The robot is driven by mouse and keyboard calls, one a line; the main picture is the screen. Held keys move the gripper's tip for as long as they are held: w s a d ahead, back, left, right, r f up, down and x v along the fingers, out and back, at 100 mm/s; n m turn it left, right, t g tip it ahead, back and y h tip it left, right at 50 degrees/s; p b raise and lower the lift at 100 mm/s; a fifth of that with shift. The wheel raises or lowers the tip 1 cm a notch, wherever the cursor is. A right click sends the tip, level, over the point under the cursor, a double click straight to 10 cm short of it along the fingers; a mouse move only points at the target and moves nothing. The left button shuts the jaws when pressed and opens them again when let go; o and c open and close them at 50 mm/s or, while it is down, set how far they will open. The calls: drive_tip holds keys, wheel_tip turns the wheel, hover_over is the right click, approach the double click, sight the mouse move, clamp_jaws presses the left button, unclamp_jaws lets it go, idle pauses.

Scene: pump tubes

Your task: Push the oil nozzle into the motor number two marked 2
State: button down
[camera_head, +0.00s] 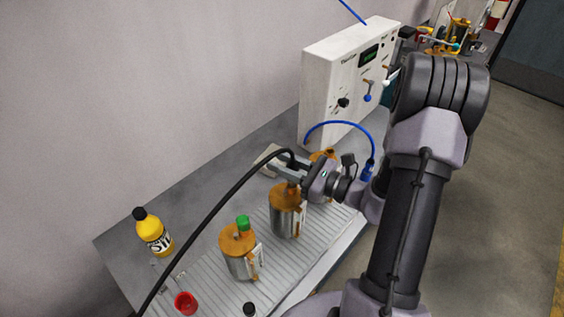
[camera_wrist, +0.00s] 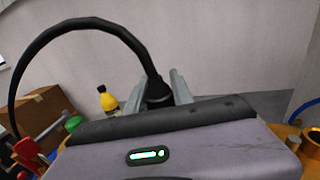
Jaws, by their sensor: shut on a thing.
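My gripper (camera_head: 287,172) is over the middle motor (camera_head: 287,217), a silver can with an orange top. In the wrist view its two grey fingers (camera_wrist: 159,92) are shut on the black oil nozzle (camera_wrist: 157,91), from which a thick black hose arches away to the left. The nozzle's lower end is hidden, so I cannot tell whether it is in the motor's port. A front motor (camera_head: 240,260) has a green cap (camera_head: 243,223). A rear motor (camera_head: 322,156) is mostly hidden behind my gripper. I cannot read the number marks on the motors.
A white control box (camera_head: 330,85) with a blue tube (camera_head: 345,123) stands behind the motors. A yellow oil bottle (camera_head: 153,232), a red cup (camera_head: 186,303) and a black cap (camera_head: 249,309) are at the front left. A wall rises behind the table.

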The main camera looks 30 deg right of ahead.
drive_tip(key=shift+f+b, duration=0.3)
drive_tip(key=shift+f, duration=0.1)
drive_tip(key=c, duration=1)
unclamp_jaws()
drive_tip(key=shift+c, duration=0.2)
drive_tip(key=shift+s+d, duration=0.1)
drive_tip(key=p+v, duration=0.2)
drive_tip(key=v, duration=1.5)
drive_tip(key=shift+p, duration=0.35)
drive_tip(key=shift+s, duration=0.15)
